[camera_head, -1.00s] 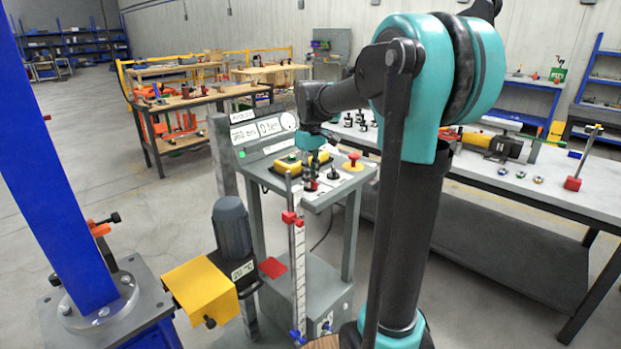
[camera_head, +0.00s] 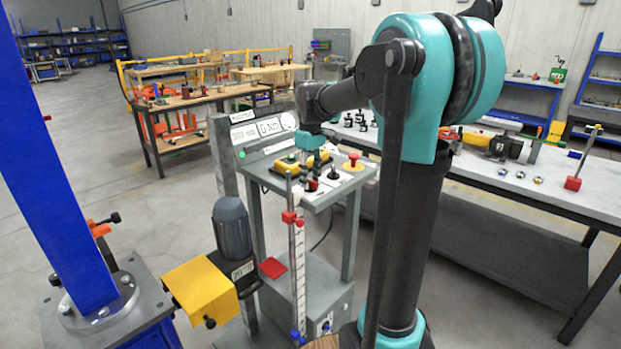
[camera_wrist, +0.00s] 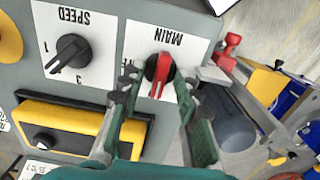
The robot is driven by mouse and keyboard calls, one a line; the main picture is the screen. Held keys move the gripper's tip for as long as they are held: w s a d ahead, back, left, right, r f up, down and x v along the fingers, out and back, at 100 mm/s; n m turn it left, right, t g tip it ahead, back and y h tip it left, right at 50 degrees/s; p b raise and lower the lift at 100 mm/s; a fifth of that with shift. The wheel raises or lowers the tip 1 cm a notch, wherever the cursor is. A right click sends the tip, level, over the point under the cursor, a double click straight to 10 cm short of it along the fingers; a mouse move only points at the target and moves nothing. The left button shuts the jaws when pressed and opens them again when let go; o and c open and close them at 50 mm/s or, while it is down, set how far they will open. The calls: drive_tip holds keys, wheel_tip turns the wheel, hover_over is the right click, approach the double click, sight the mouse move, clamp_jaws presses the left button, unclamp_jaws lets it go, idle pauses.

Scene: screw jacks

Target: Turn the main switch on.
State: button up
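The main switch is a red knob (camera_wrist: 159,72) on a black round base, set on a white plate labelled MAIN, upside down in the wrist view. In the head view the red knob (camera_head: 312,185) sits on the sloped control panel (camera_head: 329,195). My gripper (camera_wrist: 155,92) is open. Its two green fingers with dark tips are spread on either side of the knob's lower end, with visible gaps. The knob is not gripped. In the head view my gripper (camera_head: 312,160) is just above the panel, its fingertips hard to make out.
The black SPEED knob (camera_wrist: 68,54) is beside the main switch. A red emergency button (camera_head: 353,157), a display (camera_head: 268,127) and a grey motor (camera_head: 231,230) are near.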

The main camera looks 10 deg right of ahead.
sight(311, 180)
wheel_tip(311, 180, up, 12)
idle(0.7)
drive_tip(key=shift+s, duration=0.1)
